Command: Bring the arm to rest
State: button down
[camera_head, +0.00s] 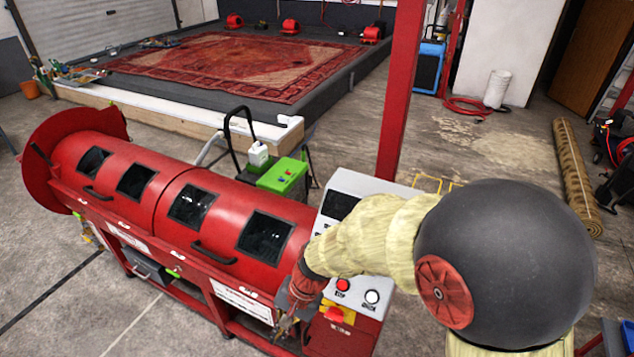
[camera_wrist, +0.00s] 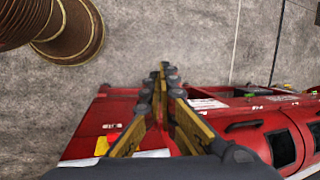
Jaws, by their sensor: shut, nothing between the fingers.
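My gripper (camera_head: 287,322) hangs at the end of my arm, in front of the red machine's control end in the head view. In the wrist view my gripper (camera_wrist: 163,78) has its fingertips together with nothing between them. The red drum machine (camera_head: 150,205) lies just beyond and beside the fingers. It also shows in the wrist view (camera_wrist: 262,128). My arm reaches across the grey control panel (camera_head: 345,182) and hides part of it. I cannot tell how far the fingertips are from the machine.
A green and black unit (camera_head: 283,177) stands behind the drum. A red post (camera_head: 400,90) rises behind the panel. A patterned rug (camera_head: 235,65) lies on the low platform at the back. A rolled rug (camera_head: 576,175) lies at the right. Concrete floor (camera_head: 500,150) is open between post and roll.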

jog(key=s+d+r+n+t+h+b, duration=0.1)
jog(key=s+d+r+t+b, duration=0.1)
jog(key=d, duration=0.7)
jog(key=s+d+r+n+t+h+b, duration=0.1)
jog(key=s+d+r+b, duration=0.3)
jog(key=d, duration=0.5)
jog(key=s+d+r+n+t+h+b, duration=0.1)
jog(key=s+d+r+t+h+b, duration=0.1)
jog(key=d, duration=0.8)
jog(key=shift+s+r+n+t+b, duration=0.5)
jog(key=shift+r+t+b, duration=0.5)
jog(key=shift+r+b, duration=0.75)
jog(key=shift+s+f, duration=0.1)
jog(key=shift+f, duration=0.05)
jog(key=c, duration=2.5)
grip_release()
